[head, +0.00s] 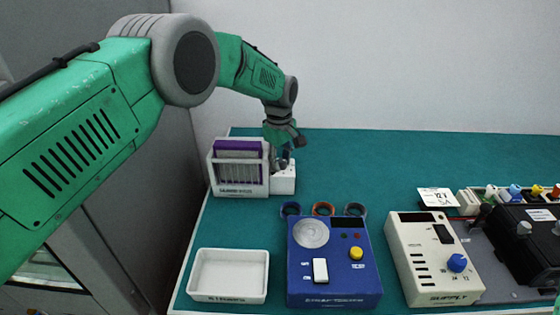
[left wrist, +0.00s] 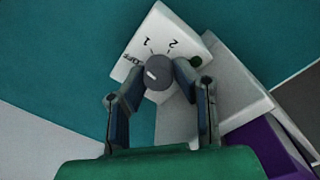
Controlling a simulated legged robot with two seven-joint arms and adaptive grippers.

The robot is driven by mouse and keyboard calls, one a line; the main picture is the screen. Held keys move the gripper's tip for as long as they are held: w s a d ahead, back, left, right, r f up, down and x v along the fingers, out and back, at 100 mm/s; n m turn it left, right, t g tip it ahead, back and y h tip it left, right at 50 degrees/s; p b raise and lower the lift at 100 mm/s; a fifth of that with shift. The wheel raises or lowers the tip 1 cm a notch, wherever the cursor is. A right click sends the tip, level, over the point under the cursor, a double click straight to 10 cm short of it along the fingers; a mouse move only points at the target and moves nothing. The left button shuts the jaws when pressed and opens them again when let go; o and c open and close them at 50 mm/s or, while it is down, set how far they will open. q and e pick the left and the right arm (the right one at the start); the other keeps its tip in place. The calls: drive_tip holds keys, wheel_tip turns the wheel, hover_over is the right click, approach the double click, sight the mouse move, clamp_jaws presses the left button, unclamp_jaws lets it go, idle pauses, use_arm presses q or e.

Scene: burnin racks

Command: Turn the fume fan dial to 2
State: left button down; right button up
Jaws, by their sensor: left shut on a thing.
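The fume fan dial (left wrist: 158,73) is a dark grey round knob with a short white mark, on a white panel (left wrist: 183,22) lettered OFF, 1 and 2. In the left wrist view the white mark lies on the knob's left side, towards the OFF lettering. My left gripper (left wrist: 157,80) is shut on the knob, one finger at each side. In the head view the dial's white box (head: 284,184) stands beside the fume unit (head: 240,188) with purple filter edging. My left gripper (head: 281,152) reaches down to the box there and mostly hides the dial. My right gripper is not in view.
A white tray (head: 228,297) lies at the front left. A blue tester box (head: 345,285) and a cream supply box (head: 425,280) stand to the right. Several rings lie behind the blue box. The back of the green mat (head: 400,155) is clear.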

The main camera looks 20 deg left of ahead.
use_arm(q)
drive_tip(key=shift+d+r, duration=0.1)
drive_tip(key=shift+d, duration=0.15)
drive_tip(key=c, duration=1.4)
unclamp_jaws()
drive_tip(key=shift+c, duration=0.2)
drive_tip(key=shift+o, duration=0.7)
drive_tip(key=shift+d, duration=0.15)
